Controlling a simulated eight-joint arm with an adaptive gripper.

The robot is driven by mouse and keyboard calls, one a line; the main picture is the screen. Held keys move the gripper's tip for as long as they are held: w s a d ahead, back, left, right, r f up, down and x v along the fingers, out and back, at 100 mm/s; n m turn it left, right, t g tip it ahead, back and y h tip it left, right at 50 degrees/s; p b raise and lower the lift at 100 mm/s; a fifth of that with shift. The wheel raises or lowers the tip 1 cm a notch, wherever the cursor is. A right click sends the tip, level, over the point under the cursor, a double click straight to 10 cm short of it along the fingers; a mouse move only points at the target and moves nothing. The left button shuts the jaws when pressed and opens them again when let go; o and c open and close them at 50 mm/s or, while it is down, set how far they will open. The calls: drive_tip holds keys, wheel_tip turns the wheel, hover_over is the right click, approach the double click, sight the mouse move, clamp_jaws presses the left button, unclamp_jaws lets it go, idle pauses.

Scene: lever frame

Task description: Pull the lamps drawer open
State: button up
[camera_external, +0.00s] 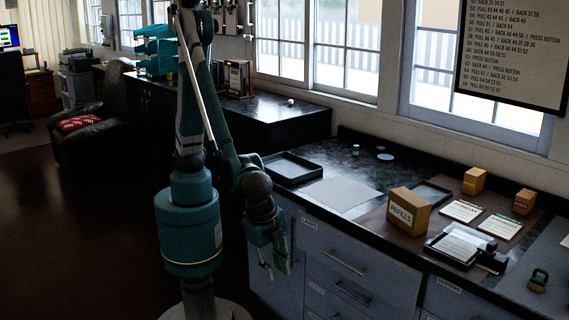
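The grey-blue drawer fronts stand below the dark counter. The upper wide drawer (370,266) has a bar handle (342,262) and a small label (309,224) at its top left. Another drawer sits below it, with its own handle (350,292) and label (317,288). A third labelled front (455,300) is to the right. The label words are too small to read surely, so I cannot tell which is the lamps drawer. These fronts look closed. My gripper (275,265) points down in front of the left cabinet, left of the handles. Its finger opening is unclear.
The counter holds a REFILLS box (404,212), smaller boxes (474,181), black trays (292,168), paper cards (461,210) and a clipboard-like holder (460,247). A padlock-like item (538,280) lies at right. Open floor (90,230) lies to the left.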

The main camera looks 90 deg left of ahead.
drive_tip(key=w+a+f+p, duration=0.1)
drive_tip(key=w+a+f, duration=0.1)
drive_tip(key=w+a, duration=0.8)
drive_tip(key=p, duration=0.1)
approach(343, 264)
drive_tip(key=shift+w+a+r, duration=0.15)
drive_tip(key=shift+w+a+f+b, duration=0.15)
drive_tip(key=shift+w+f+b, duration=0.05)
drive_tip(key=shift+f, duration=1.05)
drive_tip(key=shift+w+a+f+b, duration=0.15)
drive_tip(key=shift+a+f, duration=0.05)
drive_tip(key=shift+f, duration=1.1)
drive_tip(key=shift+w+a+f+b, duration=0.15)
drive_tip(key=shift+w+f+b, duration=0.05)
drive_tip(key=shift+f, duration=1.05)
drive_tip(key=shift+c, duration=0.2)
clamp_jaws()
